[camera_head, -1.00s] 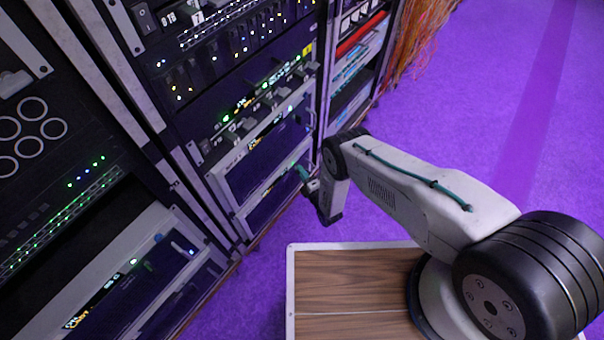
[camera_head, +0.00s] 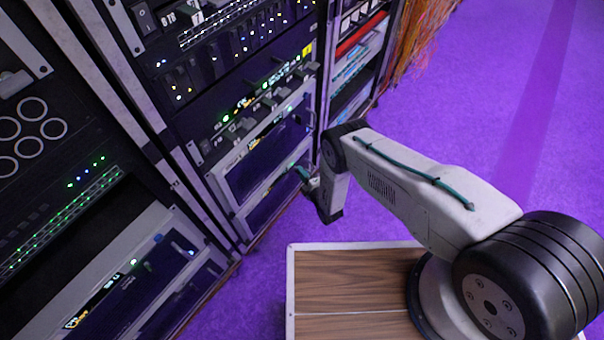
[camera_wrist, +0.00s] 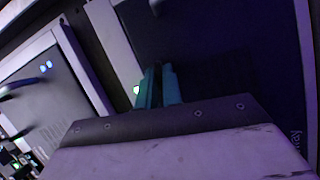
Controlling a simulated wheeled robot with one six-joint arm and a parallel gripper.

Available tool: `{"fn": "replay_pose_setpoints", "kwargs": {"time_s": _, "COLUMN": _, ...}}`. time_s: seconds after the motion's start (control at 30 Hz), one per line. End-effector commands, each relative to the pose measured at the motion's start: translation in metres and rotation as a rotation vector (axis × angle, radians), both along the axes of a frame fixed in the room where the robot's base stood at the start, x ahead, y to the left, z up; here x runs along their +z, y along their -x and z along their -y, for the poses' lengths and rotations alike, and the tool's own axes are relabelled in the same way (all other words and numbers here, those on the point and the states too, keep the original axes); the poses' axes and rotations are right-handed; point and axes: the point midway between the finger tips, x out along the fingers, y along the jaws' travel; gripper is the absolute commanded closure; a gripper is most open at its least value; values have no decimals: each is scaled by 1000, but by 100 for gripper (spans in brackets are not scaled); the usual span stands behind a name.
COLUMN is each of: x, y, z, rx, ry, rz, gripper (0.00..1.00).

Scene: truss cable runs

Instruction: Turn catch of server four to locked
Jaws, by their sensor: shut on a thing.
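My gripper (camera_head: 304,175) reaches the right end of the lower server unit (camera_head: 272,210) in the middle rack. In the wrist view its two teal fingers (camera_wrist: 159,86) lie close together against the dark server front (camera_wrist: 215,40). They are shut on a small part at that front, which looks like the catch. The fingers hide most of it, so its angle cannot be told. I cannot read a number that marks this unit as server four.
A similar server unit (camera_head: 255,160) sits just above in the same rack. The left rack (camera_head: 60,215) and another rack (camera_head: 355,65) stand on either side. Orange cables (camera_head: 415,40) hang at the back. The purple floor (camera_head: 480,110) to the right is clear.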

Motion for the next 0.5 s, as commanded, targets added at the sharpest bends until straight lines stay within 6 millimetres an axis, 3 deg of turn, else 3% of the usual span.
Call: {"fn": "replay_pose_setpoints", "kwargs": {"time_s": 0.5, "x": 4, "y": -2, "z": 2, "rx": -1, "ry": -298, "rz": -381, "gripper": 100}}
